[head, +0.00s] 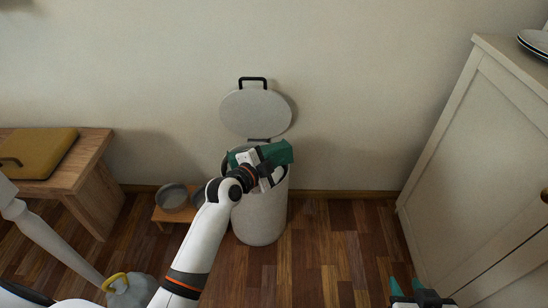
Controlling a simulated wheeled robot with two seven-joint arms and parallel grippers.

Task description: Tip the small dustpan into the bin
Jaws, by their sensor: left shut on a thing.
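The bin (260,222) is a pale speckled cylinder on the floor against the wall. Its round lid (256,112), with a black handle, stands open and upright behind the mouth. My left gripper (263,162) is over the bin's mouth and shut on the small dustpan (280,152), which looks dark green. The dustpan is at the mouth and partly hidden by the gripper; its contents and the bin's inside cannot be seen. My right gripper (407,288) is at the bottom right, with its green fingers apart and nothing between them.
A cream cabinet (470,160) with plates (535,42) fills the right side. At left are a wooden bench (95,160) with a yellow case (40,153), and a low stand with bowls (172,197). A grey can (130,293) is at the lower left. Floor right of the bin is clear.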

